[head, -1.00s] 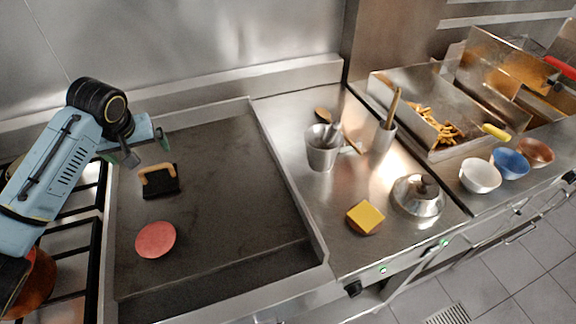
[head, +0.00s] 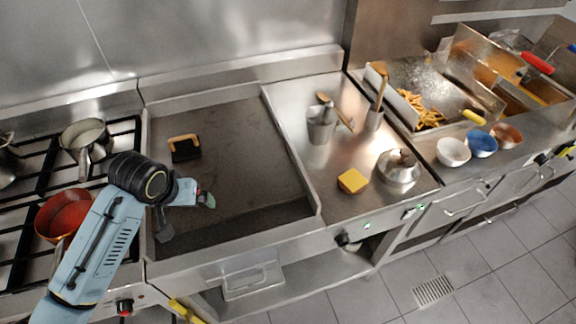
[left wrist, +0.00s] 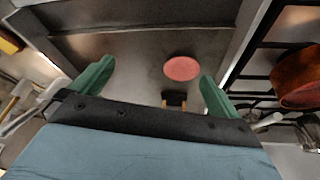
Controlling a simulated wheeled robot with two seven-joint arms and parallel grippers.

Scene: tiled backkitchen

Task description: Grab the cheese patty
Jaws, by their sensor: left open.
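The cheese patty (head: 352,181), a brown patty with a yellow square slice on top, lies on the steel counter right of the griddle in the head view. My left gripper (head: 187,215) is open and empty above the front left of the griddle, well left of the cheese patty. In the left wrist view, its green fingers (left wrist: 153,86) are spread apart. A plain red patty (left wrist: 181,68) lies on the griddle beyond them; my arm hides it in the head view. A yellow-brown thing at the left wrist view's left edge is cut off. My right gripper is not in view.
A black press (head: 185,148) with a wooden handle sits on the griddle (head: 250,150). A metal dome (head: 398,168) stands close right of the cheese patty. A utensil cup (head: 321,125) is behind it. The griddle's raised right rim lies between gripper and patty.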

